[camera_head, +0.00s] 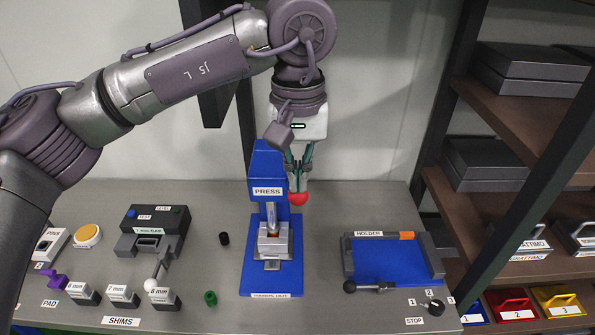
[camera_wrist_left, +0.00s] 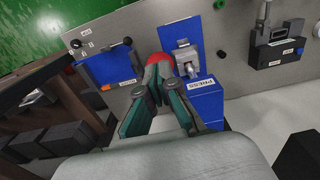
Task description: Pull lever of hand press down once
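The blue hand press (camera_head: 266,165) stands upright in the middle of the bench, with a metal block (camera_head: 273,240) in its base. Its lever ends in a red knob (camera_head: 298,199) beside the press head, on the right. My left gripper (camera_head: 299,188) points down from above, with its fingertips at the knob. In the left wrist view the green-and-grey fingers (camera_wrist_left: 156,78) close together around the red knob (camera_wrist_left: 157,58), which shows just past the tips. The lever's shaft is mostly hidden. My right gripper is not in view.
A blue holder tray (camera_head: 395,262) lies to the right of the press. A dark gauge unit (camera_head: 154,225), several labelled shims (camera_head: 122,295) and a green cylinder (camera_head: 210,298) lie to the left. A dark shelf (camera_head: 540,110) stands at the right.

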